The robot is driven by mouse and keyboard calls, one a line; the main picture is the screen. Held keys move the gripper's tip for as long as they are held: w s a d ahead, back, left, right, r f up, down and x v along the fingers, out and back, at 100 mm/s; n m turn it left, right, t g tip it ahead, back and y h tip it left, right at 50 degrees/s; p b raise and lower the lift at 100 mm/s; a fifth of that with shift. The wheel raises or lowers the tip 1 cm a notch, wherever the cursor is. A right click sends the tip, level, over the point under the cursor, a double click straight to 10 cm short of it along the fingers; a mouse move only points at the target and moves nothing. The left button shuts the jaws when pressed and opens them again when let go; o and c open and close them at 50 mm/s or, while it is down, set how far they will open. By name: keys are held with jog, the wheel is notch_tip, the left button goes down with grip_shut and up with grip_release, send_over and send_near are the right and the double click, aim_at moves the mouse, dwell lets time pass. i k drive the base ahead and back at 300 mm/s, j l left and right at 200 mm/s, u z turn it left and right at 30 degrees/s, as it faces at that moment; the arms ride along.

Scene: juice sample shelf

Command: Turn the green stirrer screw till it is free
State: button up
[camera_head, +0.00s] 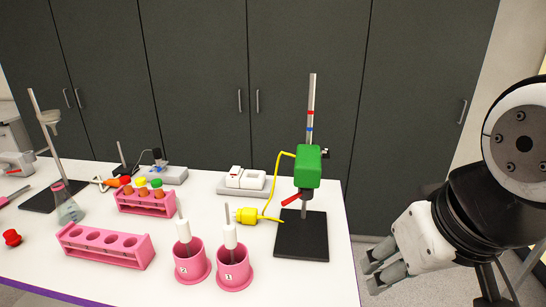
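The green stirrer (308,167) is a green block clamped on a vertical metal rod above a black base plate (302,238) at the right end of the table. A small dark screw (326,153) sticks out at its upper right; its details are too small to tell. A red arm-like piece (291,200) shows below the block. My gripper (372,270) is at the lower right, off the table's right edge, below and to the right of the stirrer. Its two grey fingers are apart with nothing between them. It touches nothing.
A yellow cable runs from the stirrer to a yellow plug (246,216). Two pink holders (234,270) marked 1 and 2 stand at the front, with pink racks (105,246) further left. A white device (246,180) stands behind. Dark cabinets close off the back.

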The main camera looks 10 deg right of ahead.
aim_at(325, 152)
jog(key=i+l+u, duration=0.1)
jog(key=l+u, duration=0.15)
jog(key=l, duration=0.4)
jog(key=l+u, duration=0.25)
jog(key=l, duration=0.4)
jog(key=i, duration=0.05)
